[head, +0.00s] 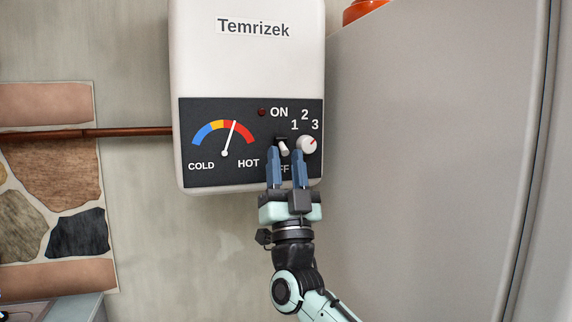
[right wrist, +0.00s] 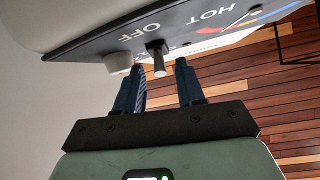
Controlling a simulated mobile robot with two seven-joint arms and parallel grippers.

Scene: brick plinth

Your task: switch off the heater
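The heater (head: 250,70) is a white box on the wall with a black control panel. Its toggle switch (head: 283,147) has a dark base and pale tip between the ON and OFF labels. The tip appears lower than the base in the head view; I cannot tell its exact setting. My right gripper (head: 286,151) is open, fingers pointing up at the panel and partly covering OFF. In the right wrist view the switch (right wrist: 158,60) shows between the open fingertips (right wrist: 158,66), with no clear contact. The lamp (head: 262,112) is dark red. My left gripper is not in view.
A round white knob (head: 306,145) marked 1, 2, 3 sits right beside the switch, close to my right finger. The gauge (head: 224,140) needle points up near the red part. A large grey surface (head: 430,150) stands right of the heater; a copper pipe (head: 125,132) runs left.

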